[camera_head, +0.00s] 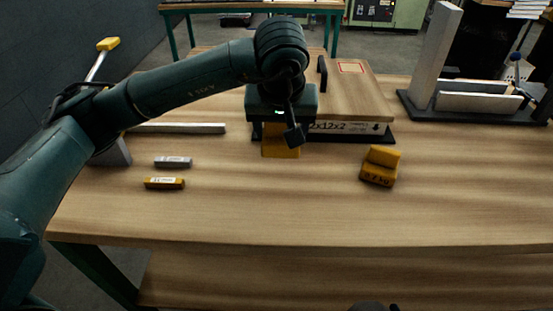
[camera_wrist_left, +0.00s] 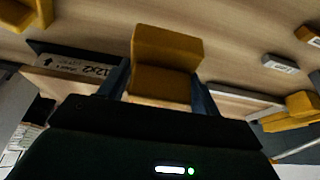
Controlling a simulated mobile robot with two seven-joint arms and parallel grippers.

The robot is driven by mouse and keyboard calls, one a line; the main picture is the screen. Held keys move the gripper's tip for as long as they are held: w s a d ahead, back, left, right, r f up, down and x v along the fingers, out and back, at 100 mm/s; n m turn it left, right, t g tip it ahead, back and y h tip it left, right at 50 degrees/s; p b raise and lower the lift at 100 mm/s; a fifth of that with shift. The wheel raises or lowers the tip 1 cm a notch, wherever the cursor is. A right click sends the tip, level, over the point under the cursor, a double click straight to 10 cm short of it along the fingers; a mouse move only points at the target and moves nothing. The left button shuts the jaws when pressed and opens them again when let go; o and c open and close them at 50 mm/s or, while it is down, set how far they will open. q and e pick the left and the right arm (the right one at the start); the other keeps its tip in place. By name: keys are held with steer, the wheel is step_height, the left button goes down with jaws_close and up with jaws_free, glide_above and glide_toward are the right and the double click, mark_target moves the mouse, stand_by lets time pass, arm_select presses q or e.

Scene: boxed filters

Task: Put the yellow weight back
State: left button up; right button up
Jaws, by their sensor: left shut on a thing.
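My left gripper (camera_head: 280,130) is shut on a yellow block-shaped weight (camera_head: 281,147), at the front edge of the box with the wooden top. The wrist view shows the held yellow weight (camera_wrist_left: 166,50) between the two dark fingers of the left gripper (camera_wrist_left: 162,88). I cannot tell whether its underside touches the table. A second yellow weight (camera_head: 380,167), with dark lettering on its front, stands on the table to the right. Part of it shows at the upper left of the wrist view (camera_wrist_left: 12,16). My right gripper is not in view.
The wooden-topped box (camera_head: 355,95) with a black handle lies behind the gripper. A grey bar (camera_head: 173,162) and a yellow bar (camera_head: 165,183) lie left. A yellow-headed mallet (camera_head: 108,44) is further left. A white upright fixture (camera_head: 436,60) stands back right. The front table is clear.

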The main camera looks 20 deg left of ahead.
arm_select(q)
steer(key=shift+f, duration=2.95)
steer(key=shift+f, duration=0.1)
steer(key=o, duration=1.2)
steer(key=shift+f, duration=0.25)
steer(key=o, duration=0.5)
steer(key=shift+r, duration=0.1)
